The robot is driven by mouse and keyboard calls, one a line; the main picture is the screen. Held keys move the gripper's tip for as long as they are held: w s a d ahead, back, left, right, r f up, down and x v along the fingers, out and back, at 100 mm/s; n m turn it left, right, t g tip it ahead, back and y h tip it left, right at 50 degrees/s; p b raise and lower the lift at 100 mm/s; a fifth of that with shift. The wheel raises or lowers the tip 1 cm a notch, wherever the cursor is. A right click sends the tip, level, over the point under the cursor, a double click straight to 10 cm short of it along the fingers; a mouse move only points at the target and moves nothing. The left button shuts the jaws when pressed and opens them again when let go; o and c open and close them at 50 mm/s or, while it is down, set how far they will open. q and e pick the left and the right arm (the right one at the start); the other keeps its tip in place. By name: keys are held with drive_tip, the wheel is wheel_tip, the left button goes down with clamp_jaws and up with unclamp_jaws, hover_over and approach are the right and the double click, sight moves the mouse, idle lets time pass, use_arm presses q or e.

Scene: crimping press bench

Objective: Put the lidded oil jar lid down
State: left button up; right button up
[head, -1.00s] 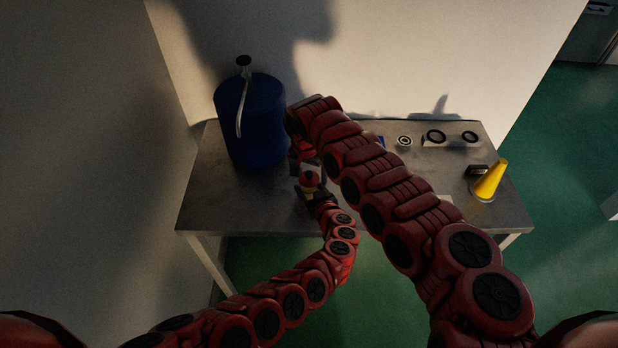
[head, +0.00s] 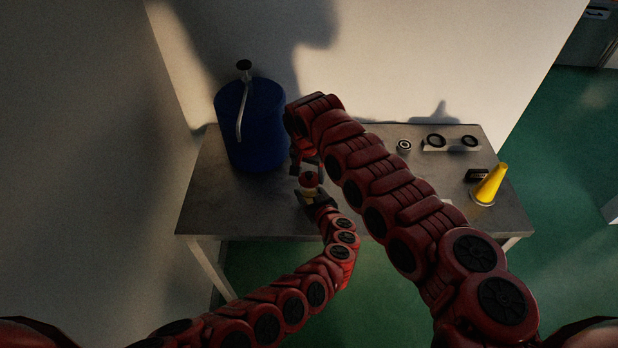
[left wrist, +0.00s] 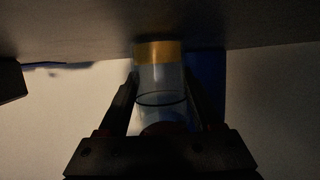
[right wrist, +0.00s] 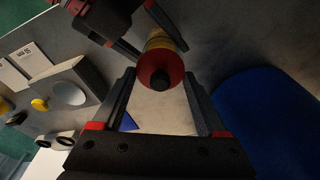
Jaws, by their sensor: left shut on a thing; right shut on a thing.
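The lid (right wrist: 160,78) is a red disc with a black knob, facing the right wrist camera at the jar's top. My right gripper (head: 307,170) comes from above with its fingers on either side of the lid, shut on it. In the head view the lid (head: 309,178) looks in line with the jar. Whether it rests on the rim I cannot tell.
A big blue container (head: 262,130) with a pale spout stands at the table's left. A yellow cone (head: 490,184), a small dark box (head: 477,174) and round black-ringed parts (head: 436,141) lie at the right. The metal table (head: 215,200) is bare at front left.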

sight(349, 206)
wheel_tip(349, 206, up, 7)
drive_tip(key=shift+w, duration=0.1)
drive_tip(key=shift+d+r, duration=0.15)
drive_tip(key=s+d+f+m, duration=0.2)
drive_tip(key=d+f+m, duration=0.2)
drive_tip(key=d+f, duration=0.6)
drive_tip(key=shift+h, duration=0.3)
drive_tip(key=f, duration=0.2)
drive_tip(key=d+f, duration=0.1)
drive_tip(key=f, duration=0.4)
drive_tip(key=shift+s+d+f, duration=0.1)
drive_tip(key=shift+d+f, duration=0.05)
drive_tip(key=shift+d, duration=0.15)
drive_tip(key=shift+f, duration=0.1)
drive_tip(key=o, duration=1.3)
drive_tip(key=r, duration=0.4)
drive_tip(key=s+r, duration=0.1)
drive_tip(key=r, duration=0.3)
drive_tip(key=a+r, duration=0.1)
drive_tip(key=r, duration=0.3)
drive_tip(key=shift+s+a, duration=0.1)
drive_tip(key=shift+s, duration=0.05)
